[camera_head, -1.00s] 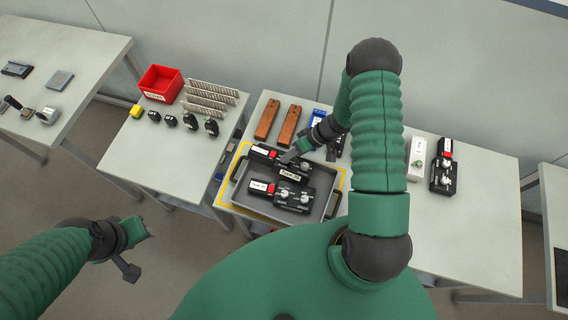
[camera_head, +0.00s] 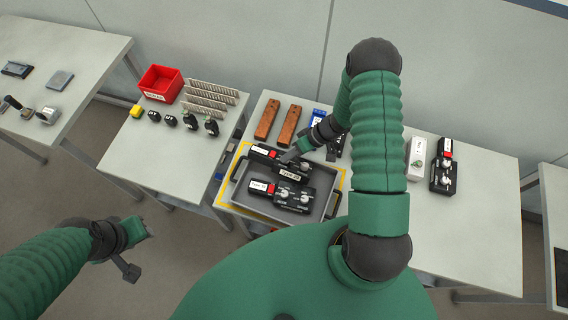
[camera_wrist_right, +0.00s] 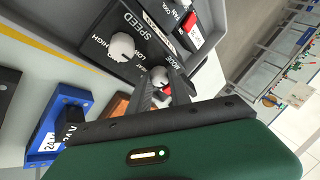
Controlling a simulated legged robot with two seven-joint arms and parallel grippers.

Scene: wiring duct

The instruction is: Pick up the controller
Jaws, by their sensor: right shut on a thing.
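Two black controllers with white knobs, red parts and white labels are at the grey tray (camera_head: 240,197) in the head view. The front controller (camera_head: 292,196) lies in the tray. My right gripper (camera_head: 290,157) is at the back controller (camera_head: 283,165). In the wrist view its fingers (camera_wrist_right: 160,90) are closed at the MODE knob of this controller (camera_wrist_right: 135,65), beside the SPEED knob. The fingers hide part of the knob. I cannot tell whether the controller is clear of the tray floor. My left gripper (camera_head: 135,250) hangs over the floor, away from the tables; its jaws are unclear.
Another controller (camera_head: 443,173) and a white box (camera_head: 416,158) stand on the right of the table. Brown blocks (camera_head: 267,122) and blue items (camera_head: 319,118) lie behind the tray. A red bin (camera_head: 160,84) stands on the left table. The table's right side is largely free.

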